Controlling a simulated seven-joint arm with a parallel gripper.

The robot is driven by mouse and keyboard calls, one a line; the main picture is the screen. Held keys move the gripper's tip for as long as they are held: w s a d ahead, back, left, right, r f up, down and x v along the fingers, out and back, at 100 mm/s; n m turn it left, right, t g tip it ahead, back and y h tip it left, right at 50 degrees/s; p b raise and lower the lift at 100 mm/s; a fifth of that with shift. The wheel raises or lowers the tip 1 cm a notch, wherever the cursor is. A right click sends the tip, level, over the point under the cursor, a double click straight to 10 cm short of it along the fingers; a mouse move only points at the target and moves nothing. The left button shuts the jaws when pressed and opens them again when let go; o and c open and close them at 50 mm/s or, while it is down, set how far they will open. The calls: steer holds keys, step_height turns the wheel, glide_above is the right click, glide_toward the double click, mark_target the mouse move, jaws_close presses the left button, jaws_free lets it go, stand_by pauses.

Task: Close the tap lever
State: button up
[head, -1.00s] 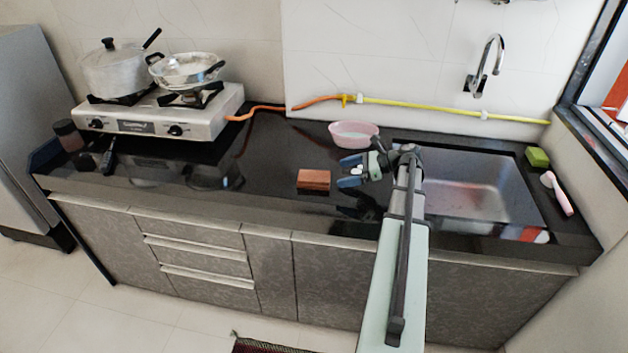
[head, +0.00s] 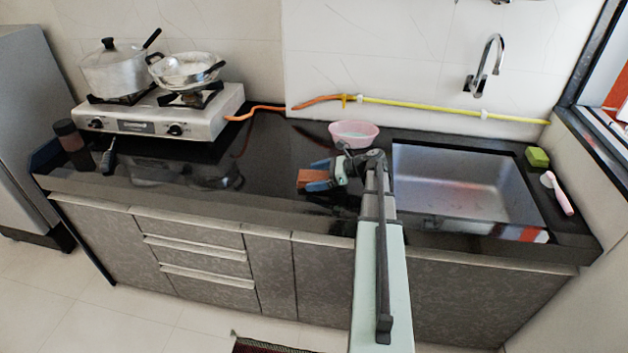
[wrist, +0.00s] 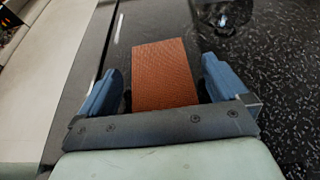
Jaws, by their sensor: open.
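The tap (head: 490,62) is a curved chrome spout on the tiled wall above the right part of the sink. A dark fitting (head: 472,85) sits at its base; a separate lever is too small to make out. My gripper (head: 317,175) is open over the counter left of the sink, well away from the tap. Its blue fingers stand on both sides of a reddish-brown block (wrist: 163,75) in the wrist view. The block (head: 306,178) is partly hidden by the fingers in the head view. I cannot tell whether the fingers touch it.
The steel sink (head: 465,185) is recessed in the black counter. A pink bowl (head: 354,133) stands behind my gripper. A gas stove (head: 150,120) with two pots is at the left. A green sponge (head: 537,156) and a pink brush (head: 560,195) lie right of the sink.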

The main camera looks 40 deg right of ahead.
steer(key=shift+w+a+f, duration=0.2)
steer(key=shift+w+a, duration=0.1)
steer(key=shift+a, duration=0.05)
steer(key=shift+c, duration=0.2)
steer(key=c, duration=1.1)
steer(key=shift+r, duration=0.1)
